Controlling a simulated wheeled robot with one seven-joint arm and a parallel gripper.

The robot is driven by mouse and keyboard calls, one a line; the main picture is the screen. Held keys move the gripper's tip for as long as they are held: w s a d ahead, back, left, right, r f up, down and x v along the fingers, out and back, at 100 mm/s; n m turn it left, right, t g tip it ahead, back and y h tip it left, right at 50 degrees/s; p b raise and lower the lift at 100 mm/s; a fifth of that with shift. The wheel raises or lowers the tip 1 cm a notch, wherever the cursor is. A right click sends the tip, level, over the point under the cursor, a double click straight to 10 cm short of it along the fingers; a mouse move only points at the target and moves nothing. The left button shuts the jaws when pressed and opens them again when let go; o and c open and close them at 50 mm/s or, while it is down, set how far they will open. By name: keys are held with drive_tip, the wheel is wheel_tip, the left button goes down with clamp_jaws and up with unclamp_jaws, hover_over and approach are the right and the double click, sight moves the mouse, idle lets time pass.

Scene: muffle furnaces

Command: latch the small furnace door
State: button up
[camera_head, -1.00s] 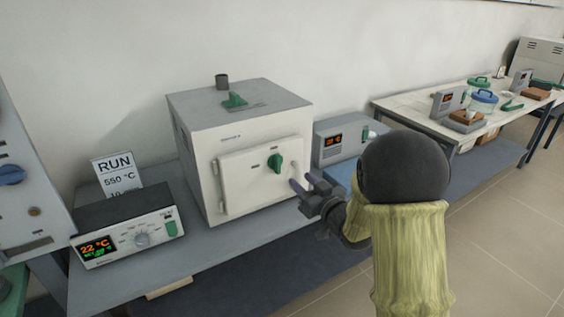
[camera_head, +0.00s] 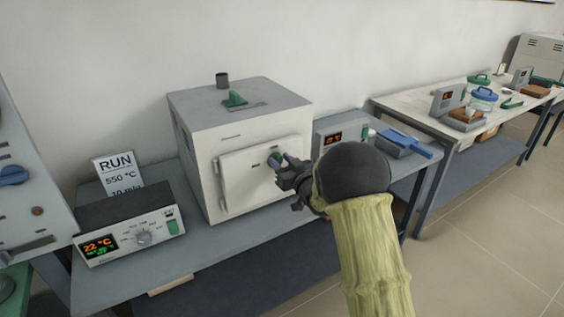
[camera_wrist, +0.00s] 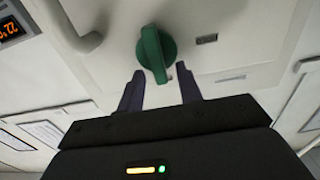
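The small furnace (camera_head: 235,135) is a white box with a grey top on the grey bench. Its white front door (camera_head: 238,180) looks closed against the body. A green knob (camera_head: 273,160) sits on the door, partly hidden by my gripper (camera_head: 280,158). In the wrist view the green knob (camera_wrist: 154,50) is elongated and slightly tilted. My gripper (camera_wrist: 160,78) is open there, with one dark finger on each side of the knob's near end. I cannot tell whether the fingers touch it. A pale curved handle (camera_wrist: 72,28) shows at upper left in the wrist view.
A controller box (camera_head: 128,232) reading 22 °C stands left of the furnace, with a RUN 550 °C sign (camera_head: 118,172) behind it. Another grey display unit (camera_head: 333,135) and a blue tray (camera_head: 405,142) stand to the right. A white table (camera_head: 455,112) lies farther right.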

clamp_jaws()
drive_tip(key=shift+f+b, duration=0.1)
drive_tip(key=shift+b, duration=0.25)
drive_tip(key=n+b, duration=0.6)
drive_tip(key=b, duration=0.1)
drive_tip(key=a+f+n+b, duration=0.1)
drive_tip(key=n+b, duration=0.5)
drive_tip(key=b, duration=0.1)
drive_tip(key=s+f+n+b, duration=0.1)
drive_tip(key=n+b, duration=0.5)
drive_tip(key=b, duration=0.1)
drive_tip(key=shift+s+a, duration=0.1)
drive_tip(key=shift+a, duration=0.25)
unclamp_jaws()
